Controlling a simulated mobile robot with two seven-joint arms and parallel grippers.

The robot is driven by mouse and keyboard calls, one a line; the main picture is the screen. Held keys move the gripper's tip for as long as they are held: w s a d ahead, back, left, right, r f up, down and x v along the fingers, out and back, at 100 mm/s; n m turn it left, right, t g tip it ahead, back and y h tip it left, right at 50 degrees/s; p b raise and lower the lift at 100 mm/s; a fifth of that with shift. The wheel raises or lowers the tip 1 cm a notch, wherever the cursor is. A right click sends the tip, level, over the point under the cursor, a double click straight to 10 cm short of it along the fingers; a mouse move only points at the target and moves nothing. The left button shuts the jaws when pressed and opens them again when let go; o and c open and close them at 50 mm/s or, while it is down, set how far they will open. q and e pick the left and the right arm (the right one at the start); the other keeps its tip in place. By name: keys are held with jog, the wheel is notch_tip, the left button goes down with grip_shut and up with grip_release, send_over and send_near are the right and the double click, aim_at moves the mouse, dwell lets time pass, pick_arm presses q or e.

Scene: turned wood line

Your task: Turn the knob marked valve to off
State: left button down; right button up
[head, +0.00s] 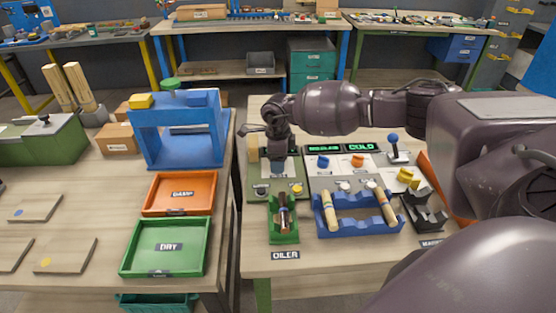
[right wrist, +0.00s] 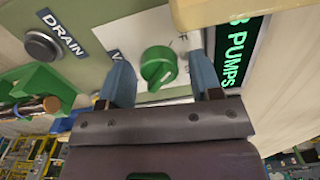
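The green knob (right wrist: 158,68) sits on a white plate (right wrist: 125,35) in the right wrist view. A label starting with V is partly hidden beside it. A pale line shows on the knob, but I cannot read which setting it points to. My right gripper (right wrist: 161,72) is open, with one blue finger on each side of the knob; I cannot tell whether they touch it. In the head view my right gripper (head: 280,160) is over the left part of the control panel and hides the knob. My left gripper is not in view.
A round button labelled DRAIN (right wrist: 41,46) and a green-lit PUMPS display (right wrist: 238,55) flank the knob. On the bench stand a blue rack (head: 357,225) with wooden pieces, a green oiler holder (head: 284,235) and a blue-tipped lever (head: 394,150). Orange (head: 180,207) and green (head: 165,268) trays lie left.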

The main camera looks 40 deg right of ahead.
notch_tip(320, 180, up, 10)
jog(key=shift+f+p, duration=0.1)
jog(key=shift+p, duration=0.2)
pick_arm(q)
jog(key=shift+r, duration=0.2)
pick_arm(e)
jog(key=shift+r, duration=0.45)
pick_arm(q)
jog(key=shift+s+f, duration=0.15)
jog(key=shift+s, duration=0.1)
pick_arm(e)
jog(key=shift+s+f, duration=0.1)
